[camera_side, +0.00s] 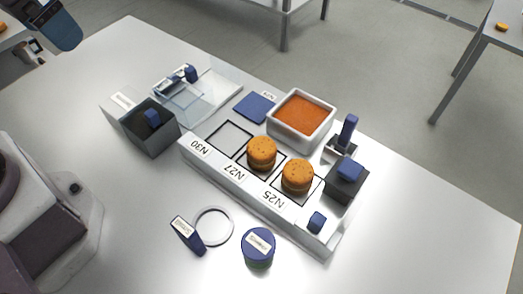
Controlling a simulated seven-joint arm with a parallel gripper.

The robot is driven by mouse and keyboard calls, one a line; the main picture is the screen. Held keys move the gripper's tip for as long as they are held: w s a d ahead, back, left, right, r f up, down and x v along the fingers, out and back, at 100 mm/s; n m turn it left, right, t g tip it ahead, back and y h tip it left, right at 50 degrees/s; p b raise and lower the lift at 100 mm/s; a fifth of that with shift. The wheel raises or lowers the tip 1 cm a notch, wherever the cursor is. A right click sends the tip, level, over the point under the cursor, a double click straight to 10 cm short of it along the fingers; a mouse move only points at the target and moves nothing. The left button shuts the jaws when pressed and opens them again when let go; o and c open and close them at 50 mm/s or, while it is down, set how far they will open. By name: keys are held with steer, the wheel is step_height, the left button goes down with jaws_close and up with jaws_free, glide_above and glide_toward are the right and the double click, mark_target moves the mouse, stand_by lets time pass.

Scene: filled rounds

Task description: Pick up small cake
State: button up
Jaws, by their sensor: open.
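Two round orange-brown cakes with a filling band stand on a white tray (190,146). One cake (262,150) is on the square by label N27, and the other cake (297,172) is on the square by label N25. They look close in size; I cannot tell which is the small one. The square by label N30 is empty. What looks like my gripper (28,57) is at the top left edge, partly cut off, far from both cakes. It is open, with nothing seen in it.
A white bin of orange crumbs (303,116) stands behind the cakes. A grey box (148,133) and a clear plate (205,93) are at left.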

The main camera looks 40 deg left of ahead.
steer(key=w+d+f+n+g+h, duration=0.35)
steer(key=w+f, duration=0.25)
steer(key=f, duration=0.2)
steer(key=n+g+h, duration=0.2)
steer(key=n+h, duration=0.7)
steer(key=n, duration=0.2)
glide_toward(262, 150)
steer(key=s+r, duration=0.3)
steer(key=r, duration=0.1)
steer(key=w+d+n+t, duration=0.1)
steer(key=w+n+t, duration=0.1)
steer(key=shift+g+h, duration=0.25)
steer(key=shift+h, duration=0.2)
step_height(262, 150, down, 7)
steer(key=shift+w+d+r, duration=0.1)
steer(key=shift+w+d, duration=0.1)
steer(key=x, duration=0.7)
steer(key=shift+d, duration=0.25)
steer(key=shift+c, duration=0.2)
steer(key=c, duration=0.7)
